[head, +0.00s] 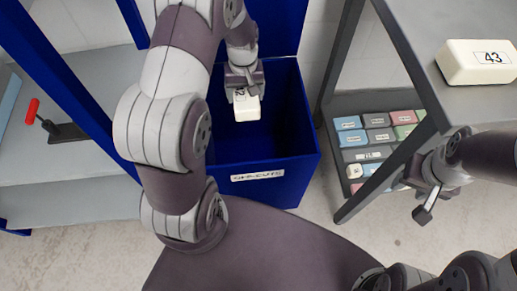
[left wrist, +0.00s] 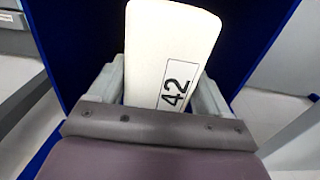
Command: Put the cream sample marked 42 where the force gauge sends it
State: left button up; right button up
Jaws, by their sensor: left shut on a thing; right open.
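The cream sample marked 42 (head: 247,108) is a pale block with a white number label. My left gripper (head: 246,88) is shut on it and holds it over the open blue bin (head: 265,165), whose front label seems to read OFF-CUTS. In the left wrist view the sample (left wrist: 165,45) stands between the fingers with the 42 readable and blue bin walls around it. My right gripper (head: 425,195) is open at the right, beside the grey table's frame and apart from the samples. The force gauge's reading is not in view.
A cream block marked 43 (head: 478,62) lies on the grey table (head: 425,20) at the right. Below it, a shelf tray holds several coloured labelled blocks (head: 378,136). At the left, a red-handled lever (head: 45,120) sits on a grey surface within a blue frame (head: 70,80).

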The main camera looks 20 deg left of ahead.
pick_arm(q)
jog(key=shift+s+f, duration=0.1)
jog(key=shift+f, duration=0.2)
notch_tip(320, 180, down, 5)
jog(key=b, duration=0.5)
jog(key=o, duration=1)
jog(key=shift+o, duration=0.2)
notch_tip(320, 180, up, 13)
jog(key=p, duration=0.4)
jog(key=shift+f, duration=0.1)
